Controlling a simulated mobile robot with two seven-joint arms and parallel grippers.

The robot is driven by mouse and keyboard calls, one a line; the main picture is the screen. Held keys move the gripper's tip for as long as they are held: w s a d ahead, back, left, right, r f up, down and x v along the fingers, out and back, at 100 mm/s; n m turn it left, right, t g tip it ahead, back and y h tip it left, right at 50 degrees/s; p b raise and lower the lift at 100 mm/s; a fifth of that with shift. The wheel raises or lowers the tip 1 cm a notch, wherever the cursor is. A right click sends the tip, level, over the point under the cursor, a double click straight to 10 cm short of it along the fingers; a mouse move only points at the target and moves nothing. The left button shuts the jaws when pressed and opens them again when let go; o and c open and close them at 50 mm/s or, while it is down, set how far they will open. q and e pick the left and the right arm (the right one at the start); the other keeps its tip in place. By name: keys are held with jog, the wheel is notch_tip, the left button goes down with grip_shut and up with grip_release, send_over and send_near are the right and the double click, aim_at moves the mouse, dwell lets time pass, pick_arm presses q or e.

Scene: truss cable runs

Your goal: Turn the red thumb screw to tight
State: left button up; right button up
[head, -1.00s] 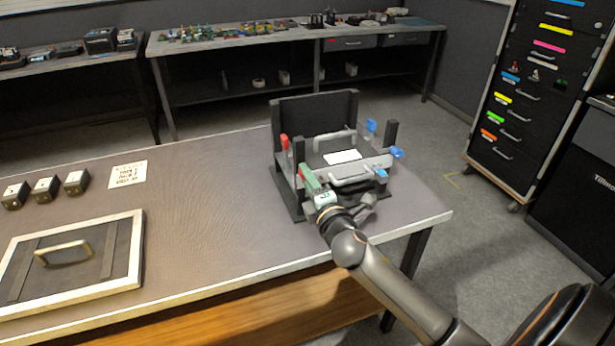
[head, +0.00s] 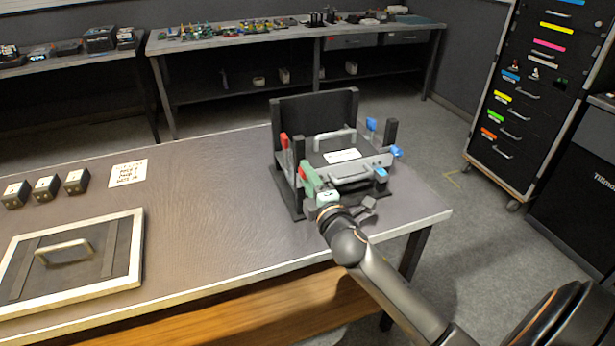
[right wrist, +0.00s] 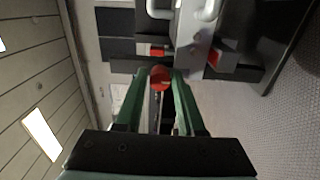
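The fixture (head: 285,205) is a black frame with grey handled plates, near the right end of the table. A red thumb screw (head: 301,173) shows at its front left, partly hidden by my right gripper (head: 306,178). In the right wrist view the round red screw head (right wrist: 160,77) sits between the tips of my right gripper's green fingers (right wrist: 161,84), which look closed on its sides. The screw's thread and any tight mark are hidden. My left gripper is not in view.
Another red part (head: 284,141) stands at the fixture's left, and blue knobs (head: 371,124) are on its right. A framed panel with a handle (head: 135,260), several dark blocks (head: 76,182) and a paper label (head: 128,173) lie on the left. The table's middle is clear.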

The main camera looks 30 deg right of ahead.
jog(key=o, duration=0.3)
jog(key=v, duration=1.2)
jog(key=shift+s+b, duration=0.3)
jog(key=shift+b, duration=0.05)
jog(key=s+a+f+m+g+y+p, duration=0.3)
jog(key=s+a+f+m, duration=0.3)
jog(key=f, duration=0.4)
jog(key=s+a+f+m+g+y+p, duration=0.3)
jog(key=s+a+f+m+g+p, duration=0.2)
jog(key=f, duration=0.5)
jog(key=s+a+m+p, duration=0.1)
jog(key=s+a+m, duration=0.1)
jog(key=s+a, duration=0.1)
jog(key=shift+a+y, duration=0.35)
jog(key=shift+y, duration=0.05)
